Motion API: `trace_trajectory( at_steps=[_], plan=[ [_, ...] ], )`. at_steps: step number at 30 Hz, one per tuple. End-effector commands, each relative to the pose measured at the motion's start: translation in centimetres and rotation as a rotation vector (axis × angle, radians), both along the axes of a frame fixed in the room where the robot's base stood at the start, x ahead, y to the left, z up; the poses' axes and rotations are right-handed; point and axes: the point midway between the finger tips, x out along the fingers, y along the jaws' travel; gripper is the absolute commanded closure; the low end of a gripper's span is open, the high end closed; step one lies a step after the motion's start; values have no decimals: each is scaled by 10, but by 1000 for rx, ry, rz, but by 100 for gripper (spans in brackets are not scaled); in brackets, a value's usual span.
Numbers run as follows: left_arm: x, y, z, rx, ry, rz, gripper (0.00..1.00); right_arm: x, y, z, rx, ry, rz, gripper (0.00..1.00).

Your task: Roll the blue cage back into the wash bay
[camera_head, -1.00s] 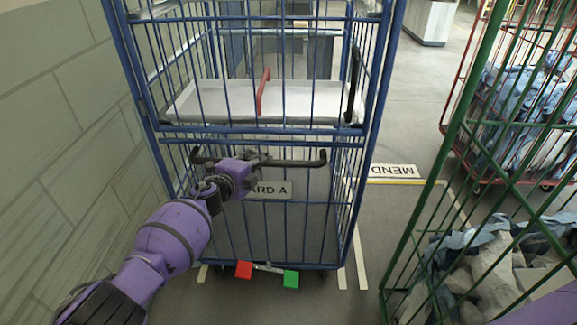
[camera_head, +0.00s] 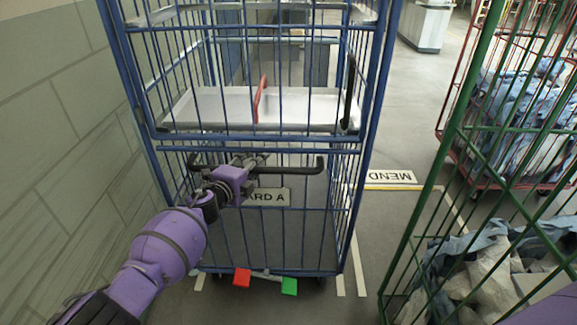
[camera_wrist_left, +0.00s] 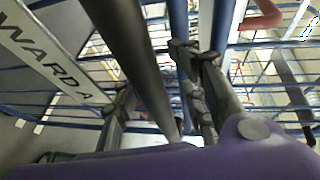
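The blue cage (camera_head: 373,100) stands upright ahead of me, with a black push handle (camera_head: 305,164) across its front and a WARD A sign (camera_head: 270,197) below. My left gripper (camera_head: 250,163) is at the left-middle part of this handle. In the left wrist view the dark handle bar (camera_wrist_left: 140,70) passes between the fingers of the gripper (camera_wrist_left: 160,95). A gap shows beside the right finger, so it looks open around the bar. A red pedal (camera_head: 241,277) and a green pedal (camera_head: 289,286) sit at the cage's bottom. The right gripper is out of view.
A tiled wall (camera_head: 60,130) runs close along the cage's left side. A green cage (camera_head: 440,170) with cloths stands close at right, and a red cage (camera_head: 455,75) stands behind it. A MEND floor marking (camera_head: 390,177) lies between, on clear floor.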

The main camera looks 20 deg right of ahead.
Motion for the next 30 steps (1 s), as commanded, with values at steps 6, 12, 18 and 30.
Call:
trace_trajectory(
  at_steps=[6, 12, 18, 30],
  plan=[
    [-10, 15, 3, 4, -4, 0, 63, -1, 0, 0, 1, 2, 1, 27],
    [-31, 36, 7, 4, -2, -1, 63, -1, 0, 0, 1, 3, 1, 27],
    [-53, 61, 14, 2, 0, 3, 63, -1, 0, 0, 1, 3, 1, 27],
    [-79, 88, 21, 0, 2, 3, 63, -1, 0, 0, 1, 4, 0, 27]
  ],
)
